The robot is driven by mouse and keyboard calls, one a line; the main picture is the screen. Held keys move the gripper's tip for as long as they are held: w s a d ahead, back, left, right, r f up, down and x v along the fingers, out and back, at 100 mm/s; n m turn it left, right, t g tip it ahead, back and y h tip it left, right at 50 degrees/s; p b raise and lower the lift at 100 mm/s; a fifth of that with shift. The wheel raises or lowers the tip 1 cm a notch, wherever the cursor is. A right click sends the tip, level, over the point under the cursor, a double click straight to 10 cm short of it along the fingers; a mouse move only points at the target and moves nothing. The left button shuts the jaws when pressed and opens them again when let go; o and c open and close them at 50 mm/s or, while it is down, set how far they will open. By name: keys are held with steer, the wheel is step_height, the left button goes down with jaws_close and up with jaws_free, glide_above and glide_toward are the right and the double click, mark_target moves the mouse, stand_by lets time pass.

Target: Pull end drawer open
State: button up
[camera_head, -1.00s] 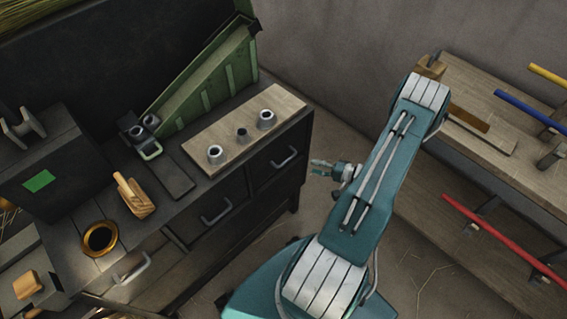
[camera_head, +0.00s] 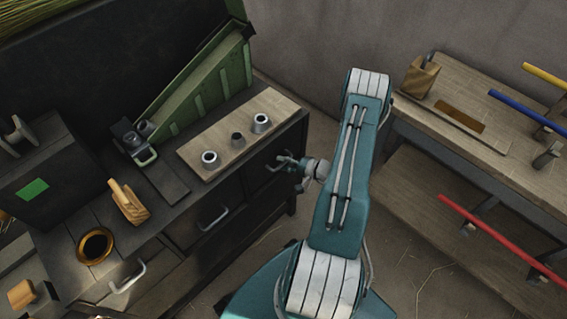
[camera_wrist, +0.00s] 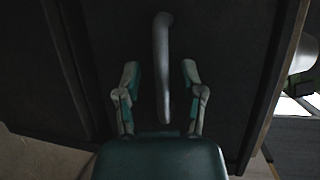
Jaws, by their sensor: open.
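The end drawer (camera_head: 262,183) is the dark front at the right end of the cabinet, and it looks shut. In the wrist view its dark front (camera_wrist: 215,40) fills most of the picture. Its grey bar handle (camera_wrist: 162,65) stands upright in that view, with its lower part between the two fingers. My gripper (camera_head: 282,162) is at this handle in the head view, and its fingers partly hide the handle. In the wrist view my gripper (camera_wrist: 161,90) is open, one finger on each side of the handle, with a gap on both sides.
Another drawer handle (camera_head: 213,218) is to the left on the same cabinet. A wooden board (camera_head: 262,105) with metal sockets lies on top. A wooden bench (camera_head: 480,140) with coloured rods stands at right. Floor shows between cabinet and bench.

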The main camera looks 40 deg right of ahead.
jaws_close()
steer(key=shift+s, duration=0.15)
steer(key=s+d, duration=0.1)
steer(key=s, duration=2)
steer(key=shift+s+d, duration=0.15)
steer(key=shift+s, duration=0.05)
jaws_free()
